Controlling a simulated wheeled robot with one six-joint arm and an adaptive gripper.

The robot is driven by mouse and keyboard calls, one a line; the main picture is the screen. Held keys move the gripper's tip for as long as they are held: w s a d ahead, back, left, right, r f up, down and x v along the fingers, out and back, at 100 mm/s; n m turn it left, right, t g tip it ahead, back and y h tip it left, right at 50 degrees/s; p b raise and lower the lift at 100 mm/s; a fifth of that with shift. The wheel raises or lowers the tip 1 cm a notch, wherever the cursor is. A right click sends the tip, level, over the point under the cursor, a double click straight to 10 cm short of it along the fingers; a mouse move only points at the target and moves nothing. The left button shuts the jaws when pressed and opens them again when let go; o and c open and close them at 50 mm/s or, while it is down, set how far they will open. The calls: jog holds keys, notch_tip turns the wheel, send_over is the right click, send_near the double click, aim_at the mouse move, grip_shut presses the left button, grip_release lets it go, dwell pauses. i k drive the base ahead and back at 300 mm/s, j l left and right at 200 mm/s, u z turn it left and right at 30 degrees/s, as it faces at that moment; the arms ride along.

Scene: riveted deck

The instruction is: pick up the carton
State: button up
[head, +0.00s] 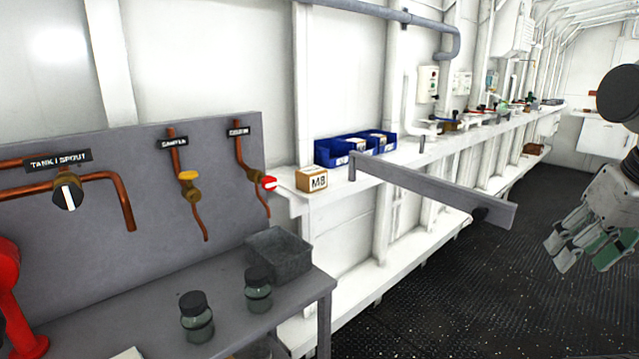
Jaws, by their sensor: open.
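A small tan carton (312,181) with a white label reading M8 sits upright at the near end of the white wall shelf. It stands in front of the blue bins. More tan boxes with white labels show inside the blue bins (330,155), partly hidden by the bin walls. My gripper (563,252) is at the right edge, above the dark floor, far to the right of the carton. Its fingers are apart with nothing between them.
A grey bar (435,188) juts from the shelf across the space between carton and gripper. A grey bench holds two dark-capped jars (196,318) and a grey open bin (279,254). Copper pipes with valves (188,178) run up the panel. The dark floor (430,300) is clear.

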aim_at(312, 178)
jog(key=i+l, duration=0.15)
jog(key=i, duration=0.15)
jog(key=i+l+u, duration=0.1)
jog(key=i+u, duration=0.35)
jog(key=i+l+u, duration=0.15)
jog(key=u, duration=0.3)
jog(key=i+l, duration=0.05)
jog(key=i, duration=0.05)
